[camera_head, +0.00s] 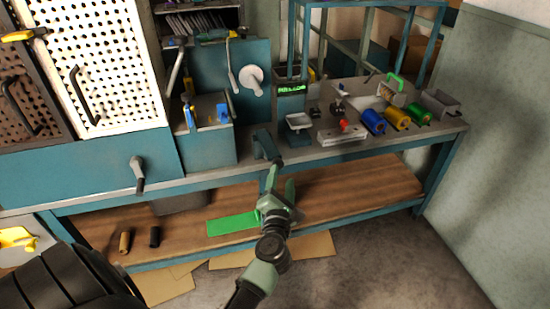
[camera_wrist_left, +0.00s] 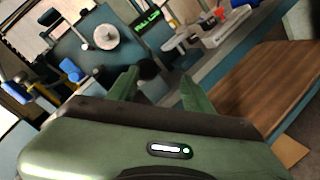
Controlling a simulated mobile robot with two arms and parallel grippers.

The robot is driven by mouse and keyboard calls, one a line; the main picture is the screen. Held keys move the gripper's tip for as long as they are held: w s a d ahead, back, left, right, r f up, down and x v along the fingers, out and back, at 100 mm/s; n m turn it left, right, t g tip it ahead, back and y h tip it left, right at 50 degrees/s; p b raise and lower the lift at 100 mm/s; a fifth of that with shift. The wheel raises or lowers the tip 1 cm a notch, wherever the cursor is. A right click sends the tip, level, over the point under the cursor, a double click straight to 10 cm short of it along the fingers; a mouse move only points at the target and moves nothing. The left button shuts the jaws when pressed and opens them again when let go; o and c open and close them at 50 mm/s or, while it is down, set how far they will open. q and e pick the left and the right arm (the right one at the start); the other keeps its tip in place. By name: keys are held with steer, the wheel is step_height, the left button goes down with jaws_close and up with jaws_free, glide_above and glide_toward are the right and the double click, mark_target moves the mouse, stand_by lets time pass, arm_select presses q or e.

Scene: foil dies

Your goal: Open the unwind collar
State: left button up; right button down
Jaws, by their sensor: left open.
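My left gripper (camera_head: 281,182) is in front of the workbench edge, its two green fingers apart with nothing seen held between them. In the left wrist view the fingers (camera_wrist_left: 160,88) point toward the bench, and a dark rounded part (camera_wrist_left: 148,70) shows just beyond them. A white disc (camera_head: 253,77) stands at the teal back panel, beyond and above the gripper; it also shows in the left wrist view (camera_wrist_left: 104,37). I cannot tell for sure which part is the unwind collar. A teal bracket (camera_head: 265,143) at the bench edge is just beyond the fingertips. My right gripper is out of view.
The bench (camera_head: 375,142) carries a lit green display (camera_head: 291,88), a plate with a red knob (camera_head: 342,132), and blue (camera_head: 373,122), yellow (camera_head: 397,118) and green (camera_head: 418,113) rolls. A crank handle (camera_head: 138,175) sticks out at left. A wooden shelf (camera_head: 350,185) lies below.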

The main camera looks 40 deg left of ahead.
mark_target(269, 146)
arm_select(q)
steer(key=w+a+r+n, duration=0.1)
steer(key=w+a, duration=0.4)
steer(key=w, duration=0.1)
steer(key=shift+w+r, duration=0.15)
steer(key=shift+r, duration=0.1)
jaws_close()
stand_by(1.4)
